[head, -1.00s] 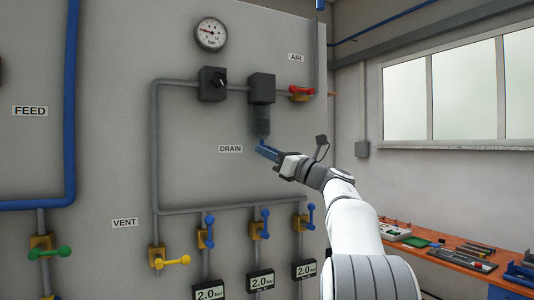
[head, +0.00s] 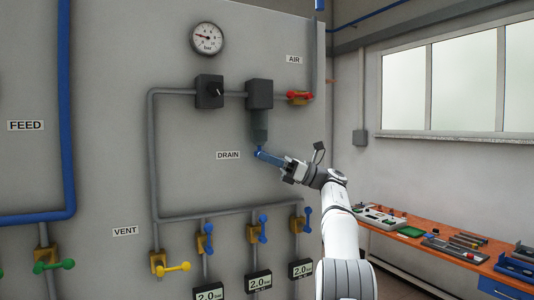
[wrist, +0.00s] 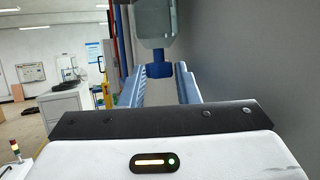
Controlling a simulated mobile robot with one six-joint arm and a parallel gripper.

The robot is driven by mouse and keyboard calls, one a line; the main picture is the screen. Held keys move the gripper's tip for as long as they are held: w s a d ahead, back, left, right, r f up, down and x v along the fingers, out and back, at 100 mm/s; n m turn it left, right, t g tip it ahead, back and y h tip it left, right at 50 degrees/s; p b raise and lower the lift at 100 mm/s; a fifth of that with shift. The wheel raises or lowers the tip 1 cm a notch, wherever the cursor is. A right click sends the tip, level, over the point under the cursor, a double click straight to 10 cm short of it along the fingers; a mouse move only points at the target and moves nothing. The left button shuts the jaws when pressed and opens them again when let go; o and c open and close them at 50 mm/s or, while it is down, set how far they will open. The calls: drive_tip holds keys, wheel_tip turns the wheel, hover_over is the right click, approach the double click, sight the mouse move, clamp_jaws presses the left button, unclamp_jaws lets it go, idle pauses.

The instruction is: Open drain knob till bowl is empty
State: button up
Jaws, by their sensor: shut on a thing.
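The grey filter bowl (head: 260,127) hangs under a dark square housing (head: 259,94) on the wall panel, right of and above the DRAIN label (head: 228,155). In the wrist view the bowl (wrist: 153,22) is straight ahead. The blue drain knob (wrist: 159,70) is at the bowl's bottom. My gripper (head: 262,154) reaches in from the lower right, with its blue fingers on either side of the knob and shut on it. The fingers (wrist: 159,80) also show in the wrist view. I cannot tell the knob's turn or the liquid level in the bowl.
A red-handled AIR valve (head: 299,96) is right of the housing. Several blue-handled valves are below. An orange workbench (head: 440,248) with tools stands right.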

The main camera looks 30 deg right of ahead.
idle(0.4)
drive_tip(key=o, duration=0.7)
drive_tip(key=shift+o, duration=1.4)
drive_tip(key=shift+s+r, duration=0.1)
drive_tip(key=shift+s, duration=0.05)
